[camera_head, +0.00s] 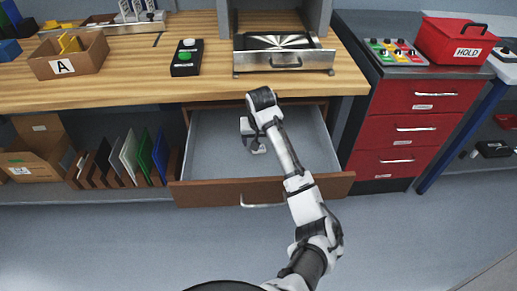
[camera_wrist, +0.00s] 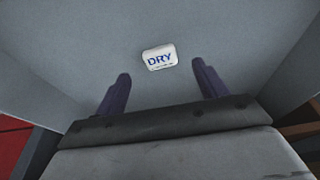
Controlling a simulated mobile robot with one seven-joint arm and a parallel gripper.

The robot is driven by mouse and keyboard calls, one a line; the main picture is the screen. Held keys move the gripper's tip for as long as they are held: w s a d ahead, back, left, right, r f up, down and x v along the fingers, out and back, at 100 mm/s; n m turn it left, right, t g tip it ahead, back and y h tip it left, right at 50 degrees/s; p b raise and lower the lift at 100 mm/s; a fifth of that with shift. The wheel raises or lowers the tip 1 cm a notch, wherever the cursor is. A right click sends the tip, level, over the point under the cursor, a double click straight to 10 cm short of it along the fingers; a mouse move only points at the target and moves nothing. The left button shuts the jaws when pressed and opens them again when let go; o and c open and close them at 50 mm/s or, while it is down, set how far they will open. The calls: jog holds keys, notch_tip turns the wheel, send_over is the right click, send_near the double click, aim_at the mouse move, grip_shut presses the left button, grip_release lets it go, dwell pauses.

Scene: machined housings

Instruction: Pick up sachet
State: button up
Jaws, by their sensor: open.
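The sachet (camera_wrist: 159,57) is a small white packet with blue "DRY" lettering, lying flat on the grey drawer floor in the wrist view. In the head view a small white patch that looks like the sachet (camera_head: 259,150) shows beside my gripper, partly hidden by it. My gripper (camera_wrist: 162,82) is open, its two dark fingers apart with nothing between them. The sachet lies beyond the fingertips, roughly centred between them. In the head view my gripper (camera_head: 252,146) is inside the open drawer (camera_head: 210,140), pointing down.
The drawer's brown front (camera_head: 225,193) and side walls surround my gripper. The wooden worktop (camera_head: 215,88) overhangs the drawer's back. A red drawer cabinet (camera_head: 405,130) stands to the right, and upright panels (camera_head: 130,155) stand in a rack to the left. The rest of the drawer looks empty.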

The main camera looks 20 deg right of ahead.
jog(key=x, duration=0.4)
jog(key=shift+w+f, duration=0.1)
jog(key=shift+f, duration=0.05)
jog(key=shift+c, duration=0.4)
jog(key=c, duration=1)
